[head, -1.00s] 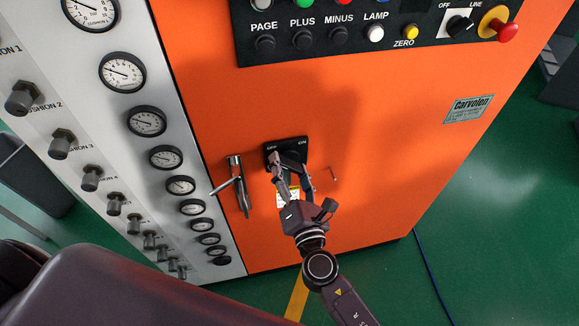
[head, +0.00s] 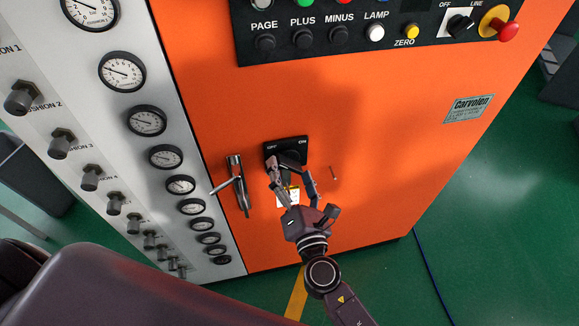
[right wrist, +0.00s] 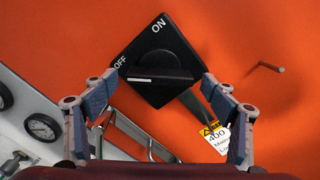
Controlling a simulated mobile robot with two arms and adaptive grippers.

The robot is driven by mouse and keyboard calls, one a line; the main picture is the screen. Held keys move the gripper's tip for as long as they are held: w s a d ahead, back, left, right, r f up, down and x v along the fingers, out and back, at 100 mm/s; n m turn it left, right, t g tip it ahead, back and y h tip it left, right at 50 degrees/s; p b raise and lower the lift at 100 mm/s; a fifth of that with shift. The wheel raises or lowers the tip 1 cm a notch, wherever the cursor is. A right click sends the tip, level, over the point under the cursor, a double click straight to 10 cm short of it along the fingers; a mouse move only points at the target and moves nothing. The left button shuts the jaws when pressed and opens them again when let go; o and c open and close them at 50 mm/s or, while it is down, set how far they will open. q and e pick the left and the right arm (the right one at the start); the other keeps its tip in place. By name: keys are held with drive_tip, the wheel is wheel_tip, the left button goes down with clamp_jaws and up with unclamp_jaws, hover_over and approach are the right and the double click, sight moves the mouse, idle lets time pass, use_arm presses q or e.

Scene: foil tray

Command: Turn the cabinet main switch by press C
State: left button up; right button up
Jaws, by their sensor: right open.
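The main switch (head: 290,151) is a black square plate with a rotary knob on the orange cabinet door. In the right wrist view, the knob (right wrist: 165,70) is a raised black bar lying across the picture, with a white mark on its left half. The plate shows OFF at its left corner and ON at its top corner. My right gripper (head: 291,168) is open in front of the switch. In the right wrist view, the right gripper (right wrist: 158,82) has one finger at each end of the bar, with visible gaps. My left gripper is not in view.
A metal door handle (head: 238,185) is left of the switch, and a small peg (head: 334,173) sticks out at its right. A warning label (right wrist: 215,137) hangs below. A button panel (head: 340,36) is above. Gauges (head: 147,121) line the grey panel at left.

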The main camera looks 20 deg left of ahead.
drive_tip(key=v, duration=1)
drive_tip(key=shift+s+d, duration=0.25)
drive_tip(key=shift+s, duration=0.05)
drive_tip(key=shift+f, duration=0.1)
